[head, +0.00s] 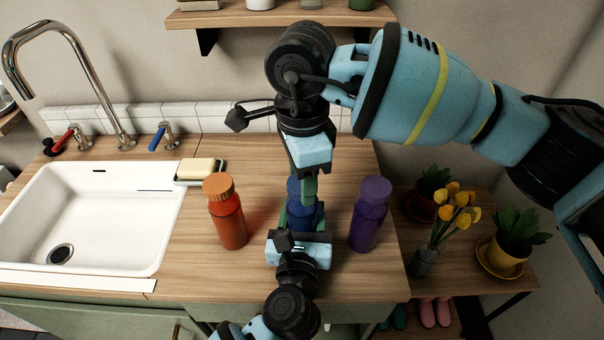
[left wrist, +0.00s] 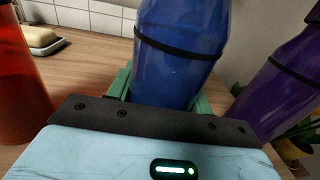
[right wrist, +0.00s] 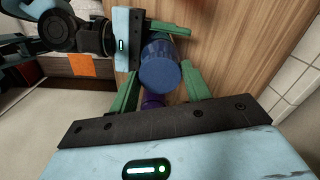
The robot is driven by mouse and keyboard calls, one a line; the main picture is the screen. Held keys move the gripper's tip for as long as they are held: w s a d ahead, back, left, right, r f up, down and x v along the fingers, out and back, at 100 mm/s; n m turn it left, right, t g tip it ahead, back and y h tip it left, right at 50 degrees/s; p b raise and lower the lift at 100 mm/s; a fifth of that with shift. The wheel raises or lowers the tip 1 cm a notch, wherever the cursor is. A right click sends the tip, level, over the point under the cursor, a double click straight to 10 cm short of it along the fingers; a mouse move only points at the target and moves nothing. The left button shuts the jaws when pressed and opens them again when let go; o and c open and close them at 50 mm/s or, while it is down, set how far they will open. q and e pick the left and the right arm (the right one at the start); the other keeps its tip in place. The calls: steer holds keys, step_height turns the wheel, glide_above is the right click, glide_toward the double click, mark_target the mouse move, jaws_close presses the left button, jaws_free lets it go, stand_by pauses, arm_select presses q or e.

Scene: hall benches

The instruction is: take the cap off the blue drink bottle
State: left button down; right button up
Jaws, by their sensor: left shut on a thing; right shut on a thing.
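The blue drink bottle (head: 301,216) stands upright on the wooden counter, between an orange bottle and a purple bottle. My left gripper (head: 300,222) is shut on its lower body from the front, and the bottle's body (left wrist: 178,70) rises between the green fingers in the left wrist view. My right gripper (head: 308,188) reaches down from above and is shut on the blue cap (right wrist: 160,75). The cap sits at the top of the bottle, partly hidden by the right fingers in the head view. I cannot tell whether it is loosened.
The orange bottle (head: 228,215) stands just left, and the purple bottle (head: 369,216) just right. A soap dish (head: 200,180) and white sink (head: 110,220) are farther left. Potted plants and yellow flowers (head: 456,205) stand on a lower table at right. A shelf (head: 240,17) hangs above.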

steer(key=n, duration=2.3)
steer(key=shift+r, duration=0.1)
steer(key=shift+r, duration=0.25)
steer(key=shift+r, duration=0.75)
steer(key=shift+r, duration=0.1)
